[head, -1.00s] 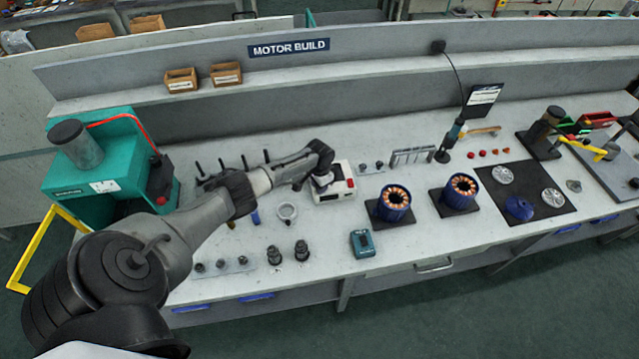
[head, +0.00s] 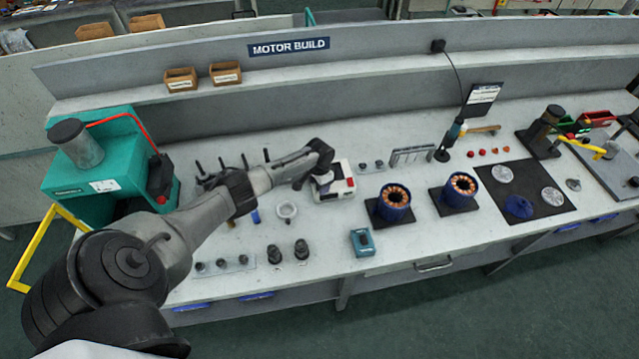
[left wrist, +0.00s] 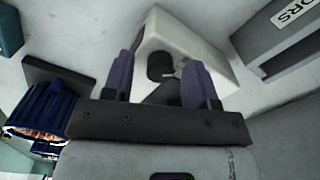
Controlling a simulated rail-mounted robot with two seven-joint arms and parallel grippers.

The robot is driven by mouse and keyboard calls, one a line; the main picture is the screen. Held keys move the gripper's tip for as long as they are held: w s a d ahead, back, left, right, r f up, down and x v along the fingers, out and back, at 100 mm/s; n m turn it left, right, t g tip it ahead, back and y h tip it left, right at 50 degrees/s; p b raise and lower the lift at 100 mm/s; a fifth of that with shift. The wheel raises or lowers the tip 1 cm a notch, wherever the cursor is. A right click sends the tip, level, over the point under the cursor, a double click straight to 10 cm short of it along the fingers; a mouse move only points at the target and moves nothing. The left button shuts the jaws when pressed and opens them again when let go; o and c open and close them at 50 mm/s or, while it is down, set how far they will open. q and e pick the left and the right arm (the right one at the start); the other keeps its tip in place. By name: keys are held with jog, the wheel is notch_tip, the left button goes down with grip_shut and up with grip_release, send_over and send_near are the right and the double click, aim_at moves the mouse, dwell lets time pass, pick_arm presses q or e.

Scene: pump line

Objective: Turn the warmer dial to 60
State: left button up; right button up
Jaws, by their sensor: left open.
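The warmer is a small white box (head: 338,192) with a red mark on its front right, on the bench near the middle of the head view. In the left wrist view the white box (left wrist: 205,50) carries a round black dial (left wrist: 160,67) with a light pointer mark. My left gripper (left wrist: 159,78) is open, its two purple fingers apart on either side of the dial. I cannot tell whether they touch it. In the head view my left wrist hides the dial and fingers. The dial's reading is not legible. My right gripper is not in view.
Blue motor stators (head: 394,203) on black pads stand right of the warmer. A teal meter (head: 362,242) lies in front, a white ring (head: 287,211) to the left. A grey slotted rack (head: 412,155) stands behind right. A teal press (head: 95,170) is at the far left.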

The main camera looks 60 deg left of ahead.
pick_arm(q)
jog(key=shift+r, duration=0.5)
notch_tip(320, 180, up, 13)
jog(key=p, duration=0.2)
jog(key=shift+f, duration=0.1)
dwell(0.4)
